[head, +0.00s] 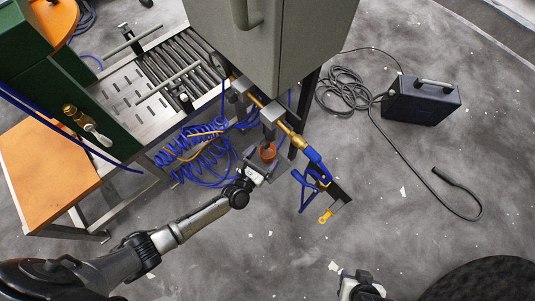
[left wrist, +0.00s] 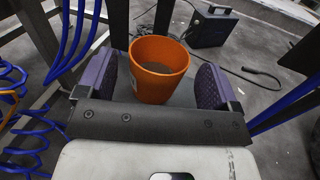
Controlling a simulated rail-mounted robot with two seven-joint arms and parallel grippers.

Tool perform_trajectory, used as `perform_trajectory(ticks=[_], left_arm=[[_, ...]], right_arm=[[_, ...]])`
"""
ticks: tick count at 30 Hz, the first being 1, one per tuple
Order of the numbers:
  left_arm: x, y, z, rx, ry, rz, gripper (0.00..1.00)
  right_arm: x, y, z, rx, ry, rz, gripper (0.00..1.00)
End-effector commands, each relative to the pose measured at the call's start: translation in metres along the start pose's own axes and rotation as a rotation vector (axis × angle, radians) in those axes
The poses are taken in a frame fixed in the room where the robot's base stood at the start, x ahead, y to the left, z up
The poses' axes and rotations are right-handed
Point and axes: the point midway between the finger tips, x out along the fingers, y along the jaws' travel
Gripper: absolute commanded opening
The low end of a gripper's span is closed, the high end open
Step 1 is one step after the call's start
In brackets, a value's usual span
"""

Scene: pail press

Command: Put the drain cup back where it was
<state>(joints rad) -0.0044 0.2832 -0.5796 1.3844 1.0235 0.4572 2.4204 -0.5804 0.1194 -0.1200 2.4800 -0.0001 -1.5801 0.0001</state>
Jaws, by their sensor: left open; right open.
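The drain cup is an orange, tapered, open-topped cup (left wrist: 160,82) with a dark inside. In the head view the cup (head: 268,153) sits upright below the brass valve fitting at the cabinet's lower edge. My left gripper (head: 263,163) reaches it from the near side. In the left wrist view my left gripper (left wrist: 160,85) is open, with one purple-padded finger on each side of the cup and small gaps between. What supports the cup's base is hidden. My right gripper (head: 362,287) shows only partly at the bottom edge, away from the cup.
The grey cabinet (head: 285,50) stands above. A dark case (head: 420,102) with cable lies on the floor, which is mostly clear at right.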

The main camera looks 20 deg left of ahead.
Motion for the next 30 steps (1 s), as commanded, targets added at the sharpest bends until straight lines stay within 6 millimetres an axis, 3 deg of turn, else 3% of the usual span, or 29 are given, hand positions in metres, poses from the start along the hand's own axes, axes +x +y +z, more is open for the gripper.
perform_trajectory(ticks=[6,13,30], left_arm=[[0.028,0.001,0.000,0.000,-0.002,0.001,0.86],[0.029,0.001,0.001,0.000,0.000,0.000,0.86],[0.029,0.001,0.001,0.001,-0.001,0.000,0.33]], right_arm=[[0.009,-0.001,0.003,0.004,0.000,-0.003,0.43],[0.009,-0.001,0.003,0.003,0.001,-0.003,0.43],[0.009,0.001,0.003,-0.006,-0.001,0.005,0.43]])
